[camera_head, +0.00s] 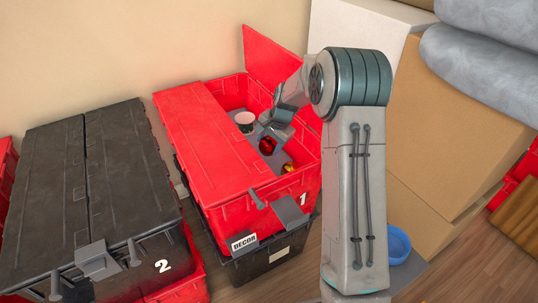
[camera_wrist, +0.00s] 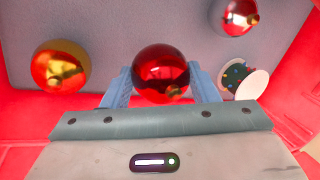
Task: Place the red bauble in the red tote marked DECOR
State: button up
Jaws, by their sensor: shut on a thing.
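The red tote (camera_head: 217,187) marked DECOR and 1 sits on a black tote. Its left lid half (camera_head: 205,125) is shut and its right half is open. My gripper (camera_wrist: 160,82) reaches into the open half, with one finger on each side of a shiny red bauble (camera_wrist: 160,72), shut on it. The bauble also shows in the head view (camera_head: 267,146), inside the tote walls. I cannot tell whether it touches the grey floor. A gold bauble (camera_wrist: 60,67) lies at left in the wrist view; it shows near the front in the head view (camera_head: 288,168).
A raised red lid flap (camera_head: 270,60) stands at the back. A black-lidded tote (camera_head: 85,190) marked 2 stands left. Cardboard boxes (camera_head: 450,120) and a blue bowl (camera_head: 397,243) are right.

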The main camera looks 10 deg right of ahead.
aim_at(269, 151)
jog(key=shift+w+f+b, duration=0.1)
jog(key=shift+f+b, duration=0.9)
jog(key=shift+f, duration=1.05)
jog(key=shift+f, duration=0.2)
jog(key=o, duration=0.9)
jog(key=shift+o, duration=0.2)
jog(key=shift+r, duration=0.2)
